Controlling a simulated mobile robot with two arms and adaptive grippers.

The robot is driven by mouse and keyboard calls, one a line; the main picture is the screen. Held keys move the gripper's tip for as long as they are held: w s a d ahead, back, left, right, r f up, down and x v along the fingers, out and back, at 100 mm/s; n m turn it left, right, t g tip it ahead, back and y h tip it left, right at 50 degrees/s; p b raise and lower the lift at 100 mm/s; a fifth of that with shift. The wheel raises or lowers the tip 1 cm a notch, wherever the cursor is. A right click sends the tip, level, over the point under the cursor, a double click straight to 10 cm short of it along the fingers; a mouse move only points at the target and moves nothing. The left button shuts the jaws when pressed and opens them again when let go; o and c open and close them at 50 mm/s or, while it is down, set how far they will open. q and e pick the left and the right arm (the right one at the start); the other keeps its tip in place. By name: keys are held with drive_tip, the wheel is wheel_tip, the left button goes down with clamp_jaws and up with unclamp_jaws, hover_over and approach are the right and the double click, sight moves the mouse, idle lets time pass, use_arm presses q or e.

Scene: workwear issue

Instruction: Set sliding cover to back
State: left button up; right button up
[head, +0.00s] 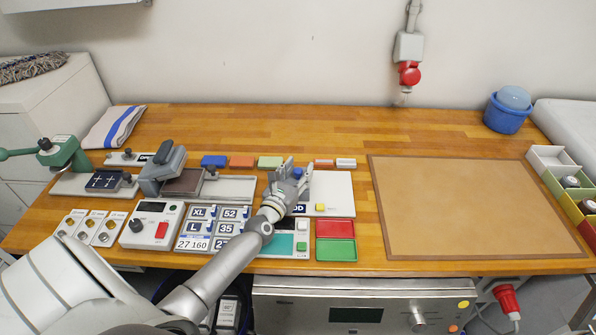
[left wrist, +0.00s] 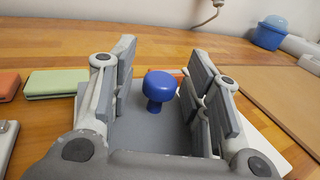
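The sliding cover shows in the left wrist view as a grey plate (left wrist: 135,112) with a blue mushroom-shaped knob (left wrist: 160,88) standing up from it. In the head view the knob (head: 298,172) is a small blue spot and my gripper hides most of the cover. The cover is on a white panel (head: 336,186) near the middle of the table. My left gripper (head: 293,169) is over the cover, its fingers open on both sides of the knob with a visible gap. My right gripper is not in view.
Close left of the gripper are a grey rail fixture (head: 232,188) and label tiles (head: 229,228). Red and green trays (head: 335,228) lie in front. Several coloured blocks (head: 270,162) lie behind. A brown mat (head: 470,205) on the right is bare, and the table's back strip is clear.

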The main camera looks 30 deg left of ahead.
use_arm(q)
drive_tip(key=c, duration=0.5)
clamp_jaws()
drive_tip(key=shift+d, duration=0.15)
drive_tip(key=w+d, duration=0.2)
drive_tip(key=d, duration=0.1)
drive_tip(key=w+d, duration=0.2)
drive_tip(key=d, duration=0.1)
drive_tip(key=w+d+b, duration=0.1)
drive_tip(key=w+d, duration=0.1)
drive_tip(key=d, duration=0.1)
drive_tip(key=shift+d+f, duration=0.1)
drive_tip(key=shift+d, duration=0.25)
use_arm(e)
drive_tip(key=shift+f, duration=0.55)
use_arm(q)
drive_tip(key=shift+d, duration=0.1)
drive_tip(key=shift+o, duration=1.3)
unclamp_jaws()
drive_tip(key=shift+o, duration=1.4)
drive_tip(key=shift+w+d, duration=0.1)
drive_tip(key=shift+w, duration=0.05)
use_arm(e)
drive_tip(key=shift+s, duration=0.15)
